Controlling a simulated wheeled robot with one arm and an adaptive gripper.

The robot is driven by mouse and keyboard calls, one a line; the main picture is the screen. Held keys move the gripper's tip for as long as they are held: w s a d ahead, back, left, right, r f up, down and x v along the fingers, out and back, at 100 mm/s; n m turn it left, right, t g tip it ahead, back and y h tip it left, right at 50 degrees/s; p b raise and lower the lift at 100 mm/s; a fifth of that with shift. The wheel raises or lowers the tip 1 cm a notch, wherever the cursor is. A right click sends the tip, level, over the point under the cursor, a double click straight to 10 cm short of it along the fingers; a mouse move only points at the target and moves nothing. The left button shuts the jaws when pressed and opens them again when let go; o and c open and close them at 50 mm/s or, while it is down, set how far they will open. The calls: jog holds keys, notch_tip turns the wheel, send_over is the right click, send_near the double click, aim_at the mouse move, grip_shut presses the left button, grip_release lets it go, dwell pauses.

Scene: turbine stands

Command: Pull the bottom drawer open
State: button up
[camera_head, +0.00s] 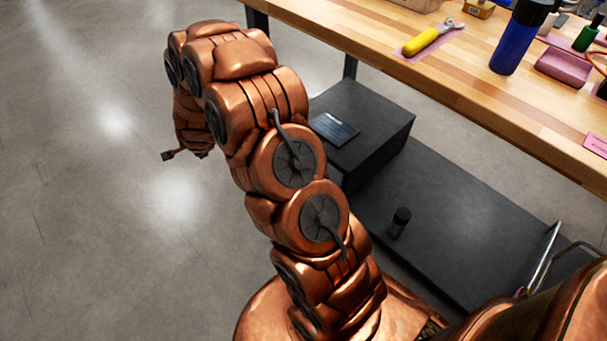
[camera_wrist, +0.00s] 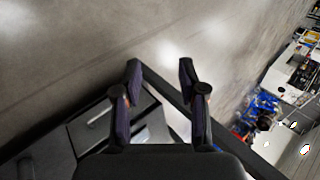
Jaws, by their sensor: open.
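A dark grey unit with drawer-like fronts (camera_wrist: 85,128) shows at the lower left of the wrist view, tilted in the picture. I cannot tell for sure which front is the bottom drawer. My gripper (camera_wrist: 160,72) is open and empty, its two dark fingers apart over the floor, with the handles to their lower left.
A wooden workbench (camera_head: 480,85) holds a yellow-handled tool (camera_head: 425,40) and a blue bottle (camera_head: 515,45). Beneath it are a dark box (camera_head: 385,115) with a flat panel on top and a low dark shelf (camera_head: 450,210) with a small black cylinder (camera_head: 399,221). The floor at left is clear.

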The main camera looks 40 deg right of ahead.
jog(key=d+f+m+h+b, duration=0.65)
jog(key=d+f, duration=0.75)
jog(key=f, duration=0.5)
jog(key=s+d+f+m+g+h+b, duration=0.1)
jog(key=s+d+f+m+h+b, duration=0.55)
jog(key=s+d+f, duration=0.8)
jog(key=shift+w+r+b+x, duration=0.15)
jog(key=shift+r+b+x, duration=0.1)
jog(key=shift+x, duration=1.15)
jog(key=shift+w+r+b+x, duration=0.2)
jog(key=shift+b+x, duration=0.1)
jog(key=shift+x, duration=1.1)
jog(key=shift+w+r+b+x, duration=0.15)
jog(key=shift+b+x, duration=0.1)
jog(key=shift+x, duration=1.15)
jog(key=shift+a, duration=0.1)
grip_shut()
